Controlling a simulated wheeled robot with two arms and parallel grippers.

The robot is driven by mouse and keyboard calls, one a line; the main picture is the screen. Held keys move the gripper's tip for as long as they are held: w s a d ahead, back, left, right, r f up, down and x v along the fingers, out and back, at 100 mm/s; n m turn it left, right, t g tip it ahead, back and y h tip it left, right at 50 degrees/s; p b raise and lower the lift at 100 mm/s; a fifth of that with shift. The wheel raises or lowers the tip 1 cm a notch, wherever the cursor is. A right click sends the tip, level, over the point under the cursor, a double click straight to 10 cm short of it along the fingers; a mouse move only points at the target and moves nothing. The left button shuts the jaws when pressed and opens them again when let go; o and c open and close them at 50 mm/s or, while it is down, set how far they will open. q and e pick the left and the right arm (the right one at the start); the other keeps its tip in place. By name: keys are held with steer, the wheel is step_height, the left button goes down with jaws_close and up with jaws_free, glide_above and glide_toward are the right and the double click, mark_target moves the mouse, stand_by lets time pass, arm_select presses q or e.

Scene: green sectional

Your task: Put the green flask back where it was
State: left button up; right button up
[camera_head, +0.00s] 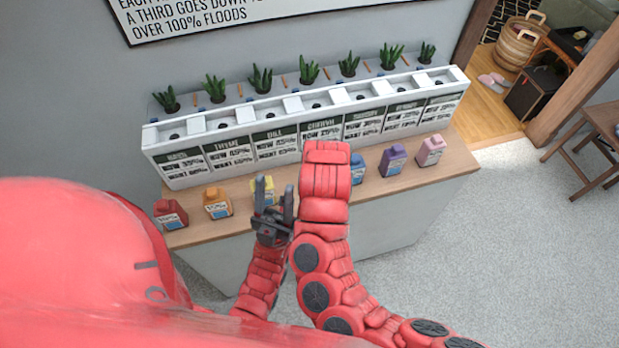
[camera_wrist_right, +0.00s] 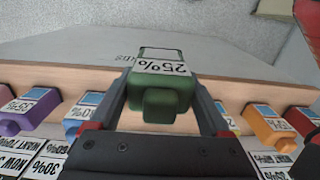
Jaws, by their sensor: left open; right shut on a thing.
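The green flask (camera_wrist_right: 163,85) shows in the right wrist view with a "25%" label, between the two fingers of my right gripper (camera_wrist_right: 165,112), which is shut on it. It is over the wooden counter, and I cannot tell whether it touches the wood. In the head view my right arm's red end hides the flask and the fingers, between the yellow flask (camera_head: 268,183) and the blue flask (camera_head: 357,168). My left gripper (camera_head: 273,194) is open and empty, in front of the yellow flask in the head view.
The counter (camera_head: 445,165) carries a row of flasks: red (camera_head: 171,214), orange (camera_head: 217,203), yellow, blue, purple (camera_head: 393,160) and pink (camera_head: 431,150). Behind them stands a white rack (camera_head: 180,178) with black name cards, plants at its back. Open floor lies to the right.

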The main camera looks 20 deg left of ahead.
steer(key=shift+w+a+f, duration=0.8)
steer(key=shift+w+a, duration=0.35)
steer(key=shift+w, duration=0.6)
steer(key=shift+w+a+f, duration=0.75)
steer(key=shift+w+a, duration=0.45)
steer(key=shift+w, duration=0.6)
steer(key=shift+w+a+f, duration=0.8)
steer(key=shift+w+a, duration=0.35)
steer(key=shift+w, duration=0.6)
steer(key=shift+f, duration=0.1)
steer(key=shift+f+b, duration=0.15)
steer(key=shift+b, duration=0.3)
steer(key=o, duration=1.4)
